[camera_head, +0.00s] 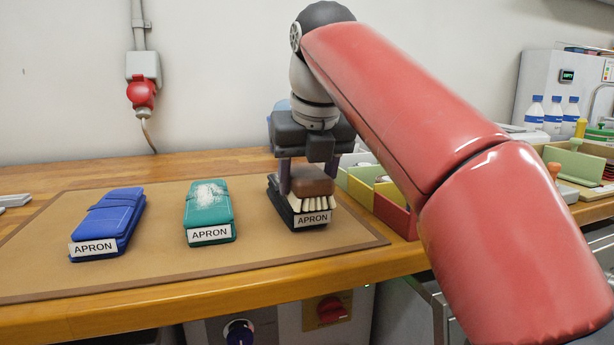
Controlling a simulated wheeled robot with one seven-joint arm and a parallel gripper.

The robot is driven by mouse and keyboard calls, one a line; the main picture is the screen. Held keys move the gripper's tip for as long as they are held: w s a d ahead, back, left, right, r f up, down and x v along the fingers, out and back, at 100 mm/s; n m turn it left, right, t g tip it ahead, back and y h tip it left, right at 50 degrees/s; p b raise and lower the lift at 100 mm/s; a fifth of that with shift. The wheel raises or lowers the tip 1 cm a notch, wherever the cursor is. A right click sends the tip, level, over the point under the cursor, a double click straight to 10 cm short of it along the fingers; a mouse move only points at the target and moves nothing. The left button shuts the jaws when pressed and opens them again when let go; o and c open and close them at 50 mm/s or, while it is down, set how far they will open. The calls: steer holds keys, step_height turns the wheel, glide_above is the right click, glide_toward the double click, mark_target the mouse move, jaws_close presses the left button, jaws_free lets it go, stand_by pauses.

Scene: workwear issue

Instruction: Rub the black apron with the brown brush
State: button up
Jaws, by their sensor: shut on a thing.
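The black apron (310,222) is a folded dark bundle with a white APRON label, at the right of the brown mat (190,265). The brown brush (312,181) has a brown back and pale bristles pointing down. My gripper (310,178) points down and is shut on the brush, one finger at each side of it. The bristles are over the apron's top and look to be touching it; the exact contact is hard to tell. The brush and gripper hide most of the apron's top.
A blue apron (112,215) and a green apron with a whitish patch (209,203) lie left on the mat. Coloured bins (392,213) stand close right of the black apron, partly behind my arm. Bottles (552,116) stand far right. Bare mat lies between the aprons.

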mark_target(294, 166)
steer(key=shift+w, duration=0.1)
steer(key=shift+w+a+r+p, duration=0.2)
steer(key=shift+w+p, duration=0.3)
steer(key=shift+p, duration=0.25)
steer(key=shift+w+a+p, duration=0.2)
steer(key=shift+w+p, duration=0.4)
steer(key=shift+w, duration=0.15)
steer(key=shift+w+a+f, duration=0.1)
steer(key=shift+w+a, duration=0.1)
steer(key=shift+w, duration=0.5)
steer(key=shift+w+a+f, duration=0.1)
steer(key=shift+w+a, duration=0.1)
steer(key=shift+w, duration=0.45)
steer(key=shift+w+a+f, duration=0.1)
steer(key=shift+w+a, duration=0.1)
steer(key=shift+w, duration=0.5)
steer(key=shift+w+a+r, duration=0.1)
steer(key=shift+w+a, duration=0.15)
steer(key=shift+w, duration=0.7)
steer(key=shift+w+a, duration=0.25)
steer(key=shift+w, duration=0.65)
steer(key=shift+s+f, duration=0.1)
steer(key=shift+f, duration=0.1)
